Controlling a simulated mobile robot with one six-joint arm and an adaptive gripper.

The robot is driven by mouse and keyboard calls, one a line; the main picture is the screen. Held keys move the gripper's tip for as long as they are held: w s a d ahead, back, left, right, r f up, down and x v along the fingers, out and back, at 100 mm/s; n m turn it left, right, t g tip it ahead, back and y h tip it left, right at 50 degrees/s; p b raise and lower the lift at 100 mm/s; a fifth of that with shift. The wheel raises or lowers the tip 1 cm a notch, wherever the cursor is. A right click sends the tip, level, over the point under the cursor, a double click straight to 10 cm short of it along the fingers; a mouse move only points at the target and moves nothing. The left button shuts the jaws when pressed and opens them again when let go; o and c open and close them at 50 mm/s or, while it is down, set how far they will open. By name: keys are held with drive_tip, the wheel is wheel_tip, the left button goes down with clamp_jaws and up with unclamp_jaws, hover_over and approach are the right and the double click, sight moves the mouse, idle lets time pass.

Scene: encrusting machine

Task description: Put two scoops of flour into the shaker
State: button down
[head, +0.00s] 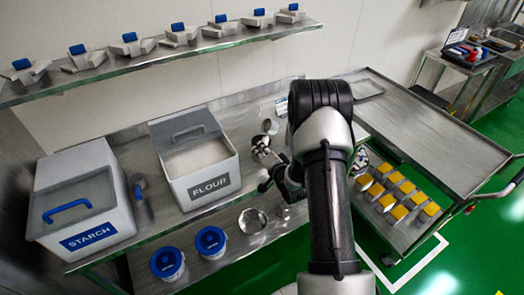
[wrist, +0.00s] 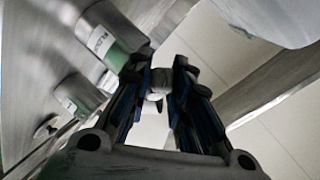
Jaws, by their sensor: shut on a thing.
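The open flour bin (head: 205,185) stands on the steel table, with pale flour (head: 198,160) inside. My gripper (head: 265,163) is just right of the bin, partly hidden by my arm. In the wrist view my gripper (wrist: 160,85) is shut on a small pale grey part, which looks like a scoop's handle; the rest of it is hard to make out. Another scoop (head: 140,190) lies between the two bins. In the wrist view a steel cylinder with a label (wrist: 105,40), perhaps the shaker, stands beyond the fingers, beside a second cylinder (wrist: 75,92).
The starch bin (head: 85,205) is on the left. A shelf (head: 150,55) with several blue-topped items runs above. A trolley (head: 430,130) and several yellow blocks (head: 398,212) are on the right.

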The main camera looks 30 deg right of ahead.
drive_tip(key=shift+f+n+h+b, duration=0.5)
drive_tip(key=shift+f+n, duration=0.45)
drive_tip(key=shift+n, duration=0.15)
drive_tip(key=f+n+b, duration=0.1)
drive_tip(key=b, duration=0.1)
drive_tip(key=f+n+h+b, duration=0.1)
drive_tip(key=n+b, duration=0.1)
drive_tip(key=b, duration=0.1)
drive_tip(key=shift+d+h, duration=0.3)
drive_tip(key=shift+d, duration=0.05)
drive_tip(key=shift+d+f+n+t+h+b, duration=0.2)
drive_tip(key=shift+n+b, duration=0.45)
drive_tip(key=shift+b, duration=0.55)
drive_tip(key=shift+d+f+n+t+h+b, duration=0.15)
drive_tip(key=shift+f+n+h+b, duration=0.15)
drive_tip(key=shift+n+b, duration=0.6)
drive_tip(key=shift+d+f+n+h+b, duration=0.1)
drive_tip(key=shift+d+n+h+b, duration=0.6)
drive_tip(key=shift+b, duration=1.5)
drive_tip(key=shift+a, duration=0.25)
